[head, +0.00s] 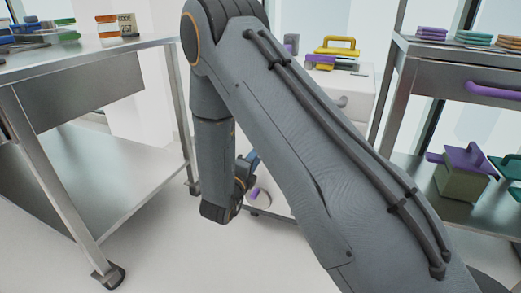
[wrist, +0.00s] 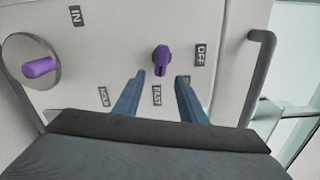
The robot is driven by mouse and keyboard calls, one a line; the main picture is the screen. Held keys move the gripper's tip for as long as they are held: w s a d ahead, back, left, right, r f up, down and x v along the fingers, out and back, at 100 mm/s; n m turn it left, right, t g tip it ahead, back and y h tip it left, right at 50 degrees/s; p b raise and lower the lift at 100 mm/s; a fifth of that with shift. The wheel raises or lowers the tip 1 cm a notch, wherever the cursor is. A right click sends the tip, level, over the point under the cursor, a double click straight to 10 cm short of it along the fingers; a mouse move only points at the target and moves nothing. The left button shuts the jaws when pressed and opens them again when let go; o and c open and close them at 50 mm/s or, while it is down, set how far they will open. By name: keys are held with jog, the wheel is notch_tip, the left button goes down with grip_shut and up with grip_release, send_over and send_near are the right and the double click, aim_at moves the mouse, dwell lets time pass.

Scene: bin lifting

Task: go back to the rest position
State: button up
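My gripper (wrist: 160,76) shows in the wrist view with its two blue fingers apart and nothing between them. The fingers point at a pale panel (wrist: 100,75) with a purple knob (wrist: 161,58) just beyond the fingertips. I cannot tell whether they touch the knob. In the head view my arm runs from the lower right up to an elbow and down to the wrist, near a white unit with a purple part (head: 262,197). Most of my gripper is hidden there; only a bit of blue shows.
A steel table (head: 75,62) stands at left with small items on top. A steel shelf (head: 450,52) at right holds stacked pieces and a purple-lidded bin (head: 462,175). A white cabinet (head: 350,85) stands behind my arm. A dark handle (wrist: 262,70) and round purple-centred fitting (wrist: 35,68) flank the knob.

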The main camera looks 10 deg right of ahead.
jog(key=shift+s+a, duration=0.3)
jog(key=shift+s, duration=0.1)
